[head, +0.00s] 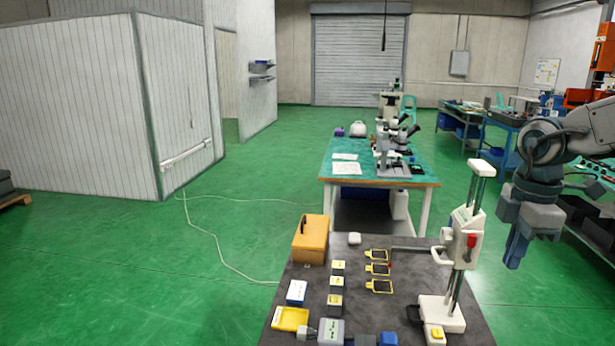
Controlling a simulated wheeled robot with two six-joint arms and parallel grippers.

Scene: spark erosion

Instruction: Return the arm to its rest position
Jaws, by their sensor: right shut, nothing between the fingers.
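My right arm comes in from the right edge. Its right gripper (514,260) points down, shut and empty, in the air to the right of the white column stand (463,240). The gripper appears apart from the stand and beyond the right edge of the dark table (400,325). My left gripper is not in view.
The table holds an orange box (310,238), several yellow-framed pieces (378,269), small yellow-topped blocks (337,283) and a yellow tray (290,318). Behind stands a green-topped bench with a microscope (393,150). Green floor is open at left.

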